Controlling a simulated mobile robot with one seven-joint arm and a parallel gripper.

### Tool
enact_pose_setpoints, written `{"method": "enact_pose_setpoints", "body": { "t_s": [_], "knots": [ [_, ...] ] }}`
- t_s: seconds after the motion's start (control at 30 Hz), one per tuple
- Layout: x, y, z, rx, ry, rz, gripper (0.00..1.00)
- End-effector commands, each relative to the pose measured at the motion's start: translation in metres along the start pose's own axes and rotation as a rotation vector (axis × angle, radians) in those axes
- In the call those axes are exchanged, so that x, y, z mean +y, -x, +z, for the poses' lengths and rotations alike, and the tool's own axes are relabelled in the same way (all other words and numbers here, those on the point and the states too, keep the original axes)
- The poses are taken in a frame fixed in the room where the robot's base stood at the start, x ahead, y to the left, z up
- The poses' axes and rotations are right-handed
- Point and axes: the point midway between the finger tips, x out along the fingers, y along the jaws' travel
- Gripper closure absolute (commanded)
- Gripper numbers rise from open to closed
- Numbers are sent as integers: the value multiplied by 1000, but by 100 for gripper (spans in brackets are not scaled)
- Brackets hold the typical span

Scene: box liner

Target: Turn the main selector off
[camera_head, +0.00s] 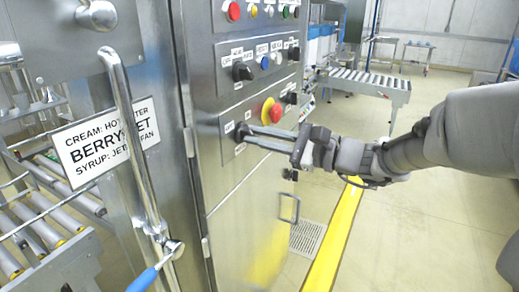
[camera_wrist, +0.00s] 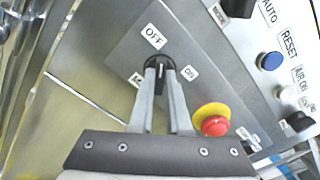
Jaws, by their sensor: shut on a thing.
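The main selector is a black rotary knob on the grey control panel, with an OFF label (camera_wrist: 153,36) and an ON label (camera_wrist: 190,72) beside it. In the wrist view the knob (camera_wrist: 160,72) sits between my gripper's fingertips (camera_wrist: 161,66). My gripper is shut on it, one finger on each side. The fingers partly cover the knob, and I cannot tell for sure which label it points to. In the head view my gripper (camera_head: 246,133) reaches in from the right and its tips meet the panel at the selector.
A red emergency button on a yellow collar (camera_head: 271,111) sits close to the fingers. A row of selectors and a blue button (camera_head: 264,62) is above. A steel door handle (camera_head: 130,130) and a sign (camera_head: 108,140) are at left.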

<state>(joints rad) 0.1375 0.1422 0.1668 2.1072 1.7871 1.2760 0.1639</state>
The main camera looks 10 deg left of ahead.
Motion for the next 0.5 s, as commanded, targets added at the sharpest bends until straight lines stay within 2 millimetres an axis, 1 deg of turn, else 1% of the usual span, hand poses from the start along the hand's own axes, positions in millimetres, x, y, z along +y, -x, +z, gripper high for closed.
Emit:
{"method": "enact_pose_setpoints", "body": {
  "t_s": [0.03,0.2,0.5],
  "knots": [
    [2,0,-3,1,23,0,100],
    [2,0,-2,1,77,0,100],
    [0,0,0,1,109,0,100]
  ]
}}
